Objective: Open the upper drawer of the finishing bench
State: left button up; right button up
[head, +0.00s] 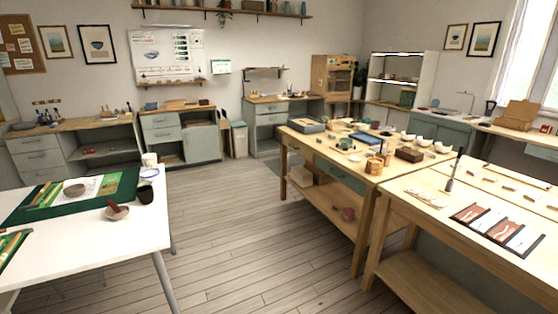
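Several benches with drawers are in view, and I cannot tell which one is the finishing bench. The far left bench (95,124) has a stack of grey-green drawers (37,160) that look shut. The bench beside it (188,108) has shut drawers (160,121) on its left side. A third bench at the back wall (290,98) has shut drawers (270,119). The wooden worktable (370,184) at centre right has grey-green drawer fronts under its top. Neither of my grippers is in view.
A white table (120,240) with a green mat stands at the front left. A second wooden table (425,206) stands at the front right. A bin (239,139) stands at the back. The plank floor (225,215) between the tables is clear.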

aim_at(271, 107)
jog(key=i+l, duration=0.15)
jog(key=i, duration=0.65)
jog(key=i+l+z, duration=0.1)
jog(key=i, duration=0.65)
jog(key=i+j+u, duration=0.15)
jog(key=i, duration=0.5)
jog(key=i+u, duration=0.1)
jog(key=i, duration=0.55)
jog(key=i+l+u, duration=0.15)
jog(key=i, duration=0.5)
jog(key=i+u, duration=0.15)
jog(key=i, duration=0.55)
jog(key=i+l+u, duration=0.1)
jog(key=i+l, duration=0.15)
jog(key=i, duration=0.4)
jog(key=i+j+u, duration=0.15)
jog(key=i, duration=2.2)
jog(key=i+l+z, duration=0.1)
jog(key=i+z, duration=0.65)
jog(key=i+j+z, duration=0.15)
jog(key=i+z, duration=0.2)
jog(key=i+l, duration=0.25)
jog(key=i, duration=0.15)
jog(key=i+l, duration=0.2)
jog(key=i, duration=0.2)
jog(key=i+l, duration=0.25)
jog(key=i+z, duration=0.05)
jog(key=i, duration=0.05)
